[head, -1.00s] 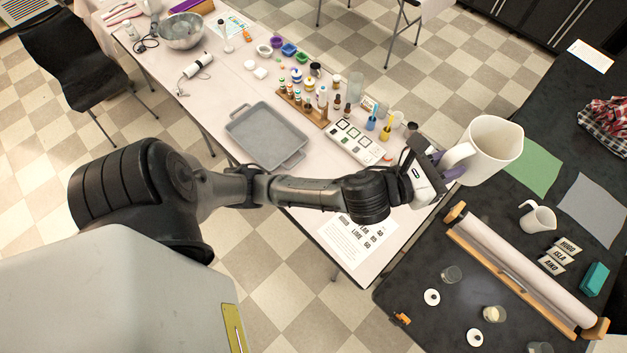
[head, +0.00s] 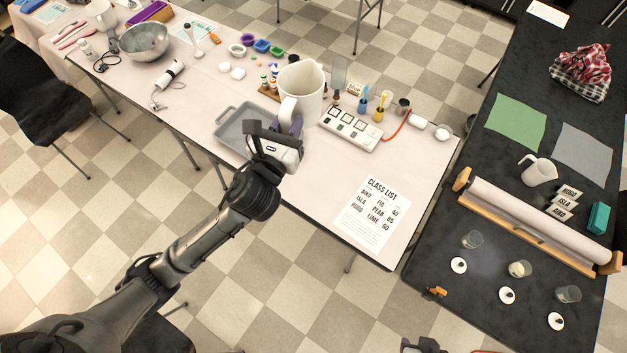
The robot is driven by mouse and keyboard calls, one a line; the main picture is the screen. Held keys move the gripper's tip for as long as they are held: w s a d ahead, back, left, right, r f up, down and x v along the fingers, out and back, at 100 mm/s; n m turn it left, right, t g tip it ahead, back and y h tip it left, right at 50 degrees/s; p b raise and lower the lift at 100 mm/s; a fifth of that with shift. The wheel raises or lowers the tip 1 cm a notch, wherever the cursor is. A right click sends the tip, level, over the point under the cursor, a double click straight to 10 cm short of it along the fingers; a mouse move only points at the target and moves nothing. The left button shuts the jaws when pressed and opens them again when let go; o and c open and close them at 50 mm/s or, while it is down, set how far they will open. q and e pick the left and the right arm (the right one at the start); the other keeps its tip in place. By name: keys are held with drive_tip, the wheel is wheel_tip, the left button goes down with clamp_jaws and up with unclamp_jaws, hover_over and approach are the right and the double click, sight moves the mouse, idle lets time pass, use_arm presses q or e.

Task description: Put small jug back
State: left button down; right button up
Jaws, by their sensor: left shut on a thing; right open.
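My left gripper (head: 279,135) is shut on the handle of a white jug (head: 301,90). The jug is roughly upright, in front of the bottle rack and the tray's right end in the head view; its height above the pale table (head: 300,205) is hard to tell. Another white jug (head: 539,172), smaller in the picture, stands upright on the dark table (head: 480,190), near the grey sheet. Only the top of what appears to be my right gripper (head: 422,346) shows at the bottom edge, away from both jugs; its fingertips are hardly visible.
A paper roll (head: 535,220), glasses and lids lie on the dark table. A metal bowl (head: 144,40) stands far left. Bare table surrounds the list.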

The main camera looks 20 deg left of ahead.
use_arm(q)
drive_tip(key=w+d+f+h+b, duration=0.1)
drive_tip(key=w+d+f+b, duration=0.2)
drive_tip(key=f+b, duration=0.7)
drive_tip(key=w+d+f+m+h+b, duration=0.1)
drive_tip(key=w+d+f+b, duration=0.3)
drive_tip(key=f, duration=1.7)
drive_tip(key=w+d+f+h+b, duration=0.1)
drive_tip(key=w+d+f+b, duration=0.2)
drive_tip(key=f+b, duration=1.2)
drive_tip(key=shift+w+d+f+m+g+b, duration=0.35)
drive_tip(key=shift+w+f, duration=0.25)
drive_tip(key=shift+w, duration=0.35)
drive_tip(key=shift+a, duration=0.15)
drive_tip(key=w+a+f+b, duration=0.1)
drive_tip(key=a+f, duration=0.1)
drive_tip(key=a, duration=0.1)
drive_tip(key=w+a+f+b, duration=0.1)
drive_tip(key=a+f+b, duration=0.1)
drive_tip(key=a, duration=0.2)
drive_tip(key=w+a+f+b, duration=0.1)
drive_tip(key=a+f+b, duration=0.1)
drive_tip(key=a+f, duration=0.1)
drive_tip(key=shift+w+a, duration=0.4)
drive_tip(key=shift+a, duration=0.1)
wheel_tip(320, 180, down, 4)
drive_tip(key=shift+r+b, duration=0.1)
drive_tip(key=shift+b, duration=1.15)
